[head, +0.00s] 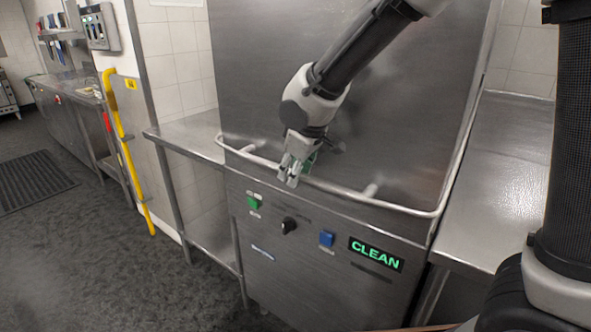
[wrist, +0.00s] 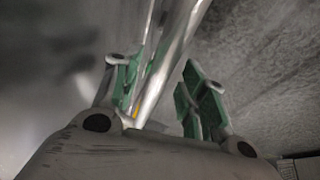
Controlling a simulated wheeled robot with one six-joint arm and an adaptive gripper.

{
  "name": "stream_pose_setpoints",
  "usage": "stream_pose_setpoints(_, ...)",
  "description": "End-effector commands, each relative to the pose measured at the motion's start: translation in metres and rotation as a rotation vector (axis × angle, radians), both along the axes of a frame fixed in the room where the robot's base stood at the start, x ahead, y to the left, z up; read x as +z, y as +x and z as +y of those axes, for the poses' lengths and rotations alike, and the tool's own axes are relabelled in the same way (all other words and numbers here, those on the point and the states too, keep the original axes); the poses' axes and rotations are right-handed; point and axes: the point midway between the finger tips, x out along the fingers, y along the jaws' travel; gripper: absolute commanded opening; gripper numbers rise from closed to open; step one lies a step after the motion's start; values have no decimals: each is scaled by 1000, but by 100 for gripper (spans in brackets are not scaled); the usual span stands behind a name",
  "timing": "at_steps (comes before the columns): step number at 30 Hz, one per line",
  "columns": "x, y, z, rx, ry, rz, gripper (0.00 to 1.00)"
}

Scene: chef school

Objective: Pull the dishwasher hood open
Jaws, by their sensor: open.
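The dishwasher hood (head: 250,70) is a large brushed-steel box standing above a front control panel (head: 330,255). A long bar handle (head: 395,205) runs across its lower front and bends up along the right side. My gripper (head: 294,172) is at the bar, left of its middle, with its fingers pointing down. In the wrist view the bar (wrist: 172,65) passes between the open green-padded fingers (wrist: 165,95), nearer the left finger. I cannot tell whether a pad touches it. The hood's lower edge sits just above the panel.
Steel counters flank the machine at left (head: 185,135) and right (head: 500,180). The panel has a green button, a black knob, a blue button and a lit CLEAN sign (head: 375,254). Dark floor (head: 110,260) is free at front left.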

Motion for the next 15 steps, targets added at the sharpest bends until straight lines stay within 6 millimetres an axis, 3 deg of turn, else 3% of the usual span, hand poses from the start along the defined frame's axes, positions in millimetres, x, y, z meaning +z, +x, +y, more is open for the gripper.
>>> stream_pose_setpoints(8,-2,1,0,0,0,0,42)
stream_pose_setpoints(15,-2,1,0,0,0,0,0)
